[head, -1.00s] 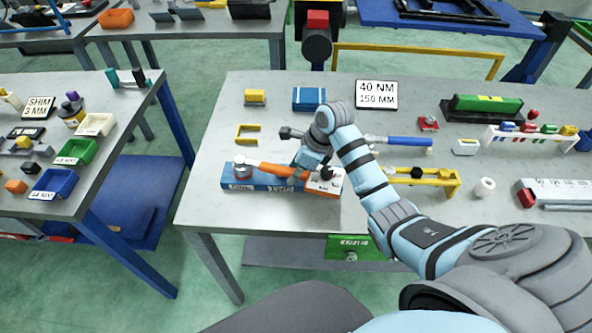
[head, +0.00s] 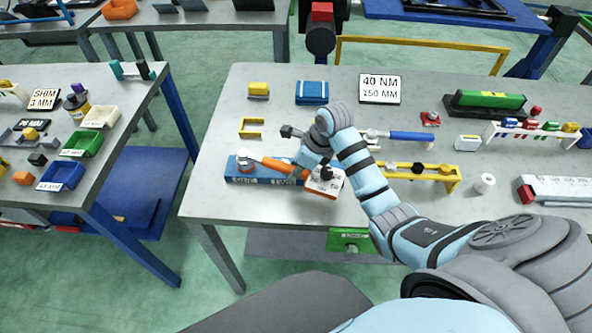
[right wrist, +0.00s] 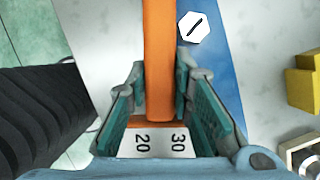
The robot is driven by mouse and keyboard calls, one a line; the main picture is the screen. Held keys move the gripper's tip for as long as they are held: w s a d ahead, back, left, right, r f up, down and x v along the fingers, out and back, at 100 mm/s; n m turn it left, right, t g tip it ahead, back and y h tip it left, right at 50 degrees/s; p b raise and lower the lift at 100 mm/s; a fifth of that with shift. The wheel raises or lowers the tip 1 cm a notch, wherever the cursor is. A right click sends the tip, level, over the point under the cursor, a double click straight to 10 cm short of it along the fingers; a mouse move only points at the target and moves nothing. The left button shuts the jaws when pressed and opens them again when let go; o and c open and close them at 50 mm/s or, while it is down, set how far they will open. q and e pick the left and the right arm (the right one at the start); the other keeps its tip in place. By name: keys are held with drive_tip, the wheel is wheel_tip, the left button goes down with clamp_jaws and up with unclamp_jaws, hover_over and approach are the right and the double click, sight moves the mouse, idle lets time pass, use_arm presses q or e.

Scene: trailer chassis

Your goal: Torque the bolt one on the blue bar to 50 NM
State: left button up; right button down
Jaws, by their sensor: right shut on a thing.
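My right gripper (head: 306,172) is shut on the orange handle of a torque wrench (head: 276,165). In the right wrist view the handle (right wrist: 160,60) runs between the teal finger pads (right wrist: 160,110). The wrench's head lies over the left end of the blue bar (head: 262,178), where a round bolt or socket (head: 245,167) shows partly covered. In the right wrist view a white hexagonal bolt head with a black stroke (right wrist: 195,27) sits on the blue bar (right wrist: 228,90). A white-topped orange block marked 20 and 30 (right wrist: 160,145) is below the handle's end. My left gripper is out of view.
A "40 NM 150 MM" sign (head: 380,89) stands at the back of the table. A blue-handled tool (head: 405,135) and a yellow rack (head: 440,178) are right of my arm. A yellow bracket (head: 251,127) and a blue box (head: 312,92) are behind the bar. The table's front left is clear.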

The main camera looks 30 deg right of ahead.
drive_tip(key=shift+w+d, duration=0.15)
wheel_tip(320, 180, up, 4)
drive_tip(key=p, duration=0.3)
drive_tip(key=shift+r, duration=1.05)
